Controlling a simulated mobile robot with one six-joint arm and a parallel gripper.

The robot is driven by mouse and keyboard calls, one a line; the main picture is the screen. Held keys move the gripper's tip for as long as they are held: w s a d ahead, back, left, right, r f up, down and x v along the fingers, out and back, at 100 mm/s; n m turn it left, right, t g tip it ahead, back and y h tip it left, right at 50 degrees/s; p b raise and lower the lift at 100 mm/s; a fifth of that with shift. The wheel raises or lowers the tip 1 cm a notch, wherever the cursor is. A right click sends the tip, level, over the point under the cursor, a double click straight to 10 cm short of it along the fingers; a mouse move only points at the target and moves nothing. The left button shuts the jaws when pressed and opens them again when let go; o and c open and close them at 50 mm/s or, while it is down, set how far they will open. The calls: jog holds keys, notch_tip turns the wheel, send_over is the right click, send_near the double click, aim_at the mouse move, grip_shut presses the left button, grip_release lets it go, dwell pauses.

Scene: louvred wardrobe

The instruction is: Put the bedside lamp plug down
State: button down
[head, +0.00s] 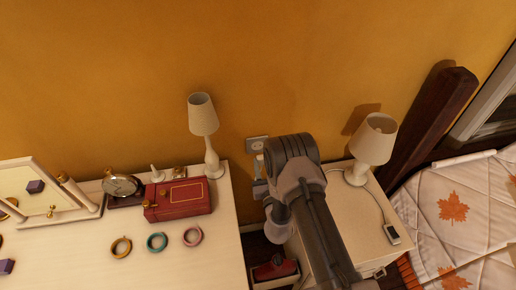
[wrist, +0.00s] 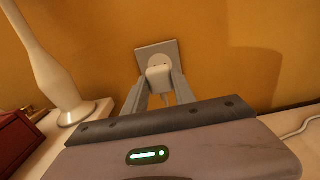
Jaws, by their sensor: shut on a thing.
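My gripper (wrist: 157,90) is shut on a pale plug (wrist: 158,76), with one grey finger on each side of it. The plug is in front of the wall socket (wrist: 157,52); I cannot tell whether it is seated in it or just apart. In the head view the socket (head: 257,143) shows just above my gripper (head: 260,172), and my arm hides most of the plug. The bedside lamp (head: 375,140), white with a conical shade, stands on the pale nightstand (head: 345,215).
A dresser (head: 120,250) at left bears a second lamp (head: 203,125), a red box (head: 178,199), a clock (head: 122,185), a mirror and several rings. A dark red object (head: 273,268) lies low in the gap. A bed with leaf-print cover (head: 455,215) is at right.

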jog(key=shift+s, duration=0.1)
dwell(0.4)
jog(key=s+d+r+m+h, duration=0.1)
jog(key=s+d+r, duration=0.3)
jog(key=d+r, duration=0.2)
jog(key=s+d+r+m+h, duration=0.1)
jog(key=s+d+r+h, duration=0.1)
jog(key=s+d+r, duration=0.3)
notch_tip(320, 180, up, 5)
jog(key=shift+d+f, duration=0.15)
jog(key=shift+d, duration=0.45)
jog(key=shift+s+f, duration=0.1)
